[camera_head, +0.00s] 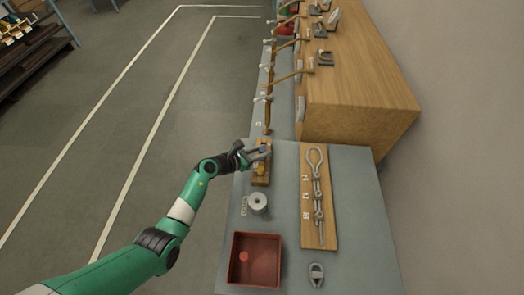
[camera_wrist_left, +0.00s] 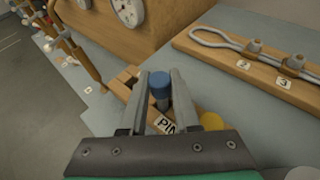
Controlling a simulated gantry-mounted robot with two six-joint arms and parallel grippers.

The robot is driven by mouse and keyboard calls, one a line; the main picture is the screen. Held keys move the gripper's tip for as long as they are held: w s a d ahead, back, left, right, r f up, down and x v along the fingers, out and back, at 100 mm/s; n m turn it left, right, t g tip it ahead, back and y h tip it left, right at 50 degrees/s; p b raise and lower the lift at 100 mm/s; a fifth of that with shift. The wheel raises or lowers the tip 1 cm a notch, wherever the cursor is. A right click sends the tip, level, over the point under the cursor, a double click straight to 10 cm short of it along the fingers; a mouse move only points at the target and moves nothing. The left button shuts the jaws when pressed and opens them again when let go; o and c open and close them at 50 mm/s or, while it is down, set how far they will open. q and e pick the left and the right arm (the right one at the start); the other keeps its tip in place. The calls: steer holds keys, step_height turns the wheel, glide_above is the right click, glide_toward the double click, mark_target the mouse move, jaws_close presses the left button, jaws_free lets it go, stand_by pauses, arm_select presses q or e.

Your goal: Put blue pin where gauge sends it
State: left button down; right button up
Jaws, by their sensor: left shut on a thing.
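My left gripper (camera_head: 264,153) is over a small wooden block (camera_head: 259,178) on the grey table. Its fingers (camera_wrist_left: 161,98) are shut on the blue pin (camera_wrist_left: 160,86), which stands between them. The block carries a label reading "PIN", partly hidden by the gripper. My right gripper is not in view.
A red tray (camera_head: 234,262) is at the table's front left, with a grey spool (camera_head: 257,203) behind it. A wooden board (camera_head: 309,235) with a cable loop and clamps lies to the right. A loose shackle-like part (camera_head: 316,275) lies in front. The wooden cabinet (camera_head: 355,95) stands behind.

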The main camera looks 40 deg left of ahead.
arm_select(q)
steer(key=shift+f+b, duration=0.8)
steer(key=shift+f, duration=0.2)
steer(key=c, duration=0.6)
jaws_free()
steer(key=shift+r, duration=0.1)
steer(key=shift+o, duration=0.2)
steer(key=shift+s+r+p, duration=0.2)
steer(key=shift+s+p, duration=0.1)
steer(key=shift+p, duration=0.05)
steer(key=p+v, duration=0.4)
steer(key=v, duration=0.7)
steer(key=shift+p, duration=0.35)
steer(key=shift+f, duration=0.15)
